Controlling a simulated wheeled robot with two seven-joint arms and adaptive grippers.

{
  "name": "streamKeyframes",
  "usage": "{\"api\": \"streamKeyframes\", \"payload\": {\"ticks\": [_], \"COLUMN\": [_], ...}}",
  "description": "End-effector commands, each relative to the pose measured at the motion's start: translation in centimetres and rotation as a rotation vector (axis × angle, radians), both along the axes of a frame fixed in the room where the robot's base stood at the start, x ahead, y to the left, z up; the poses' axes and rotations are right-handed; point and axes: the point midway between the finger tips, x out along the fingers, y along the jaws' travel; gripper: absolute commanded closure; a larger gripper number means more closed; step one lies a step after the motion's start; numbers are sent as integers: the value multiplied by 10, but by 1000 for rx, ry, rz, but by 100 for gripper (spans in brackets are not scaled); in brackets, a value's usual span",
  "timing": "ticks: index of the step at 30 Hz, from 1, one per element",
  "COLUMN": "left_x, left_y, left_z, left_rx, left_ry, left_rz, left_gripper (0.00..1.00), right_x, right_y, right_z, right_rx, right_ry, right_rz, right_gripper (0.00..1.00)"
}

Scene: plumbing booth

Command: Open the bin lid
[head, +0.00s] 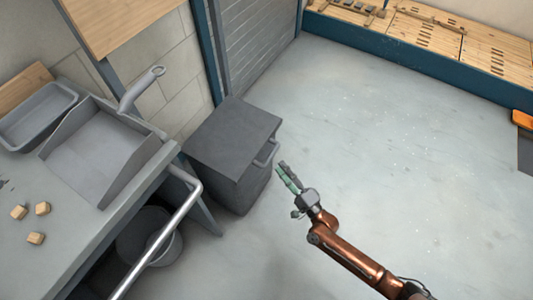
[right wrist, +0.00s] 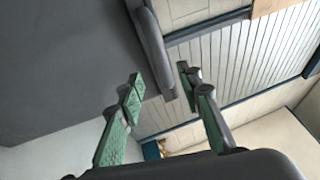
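The grey bin (head: 228,178) stands on the floor beside the workbench. Its flat dark lid (head: 233,138) lies shut on top. A bar handle (head: 267,154) sticks out from the bin's right side near the lid edge, and it also shows in the right wrist view (right wrist: 153,45). My right gripper (head: 283,170) is just to the right of the handle and below it in the head view. In the right wrist view its green-padded fingers (right wrist: 160,78) are apart, with the handle's end showing between the tips. I cannot tell whether they touch it. My left gripper is not in view.
The workbench (head: 70,235) at left holds a dustpan (head: 105,150), a grey tray (head: 38,115) and small wooden blocks (head: 42,208). A metal rail (head: 160,240) runs along its edge. A bucket (head: 140,235) stands beneath. The floor (head: 390,140) to the right is open.

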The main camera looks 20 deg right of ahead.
Motion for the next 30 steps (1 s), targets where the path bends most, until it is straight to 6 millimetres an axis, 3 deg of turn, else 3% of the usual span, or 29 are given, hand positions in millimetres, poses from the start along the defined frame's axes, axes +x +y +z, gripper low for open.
{"api": "streamKeyframes", "payload": {"ticks": [15,26,30], "left_x": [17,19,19], "left_y": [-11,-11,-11], "left_z": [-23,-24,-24], "left_rx": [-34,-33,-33], "left_ry": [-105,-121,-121], "left_rz": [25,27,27], "left_gripper": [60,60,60], "right_x": [66,73,73], "right_y": [18,20,20], "right_z": [13,15,15], "right_rx": [6,4,4], "right_ry": [-2,-2,-2], "right_rz": [0,0,0], "right_gripper": [67,67,75]}}
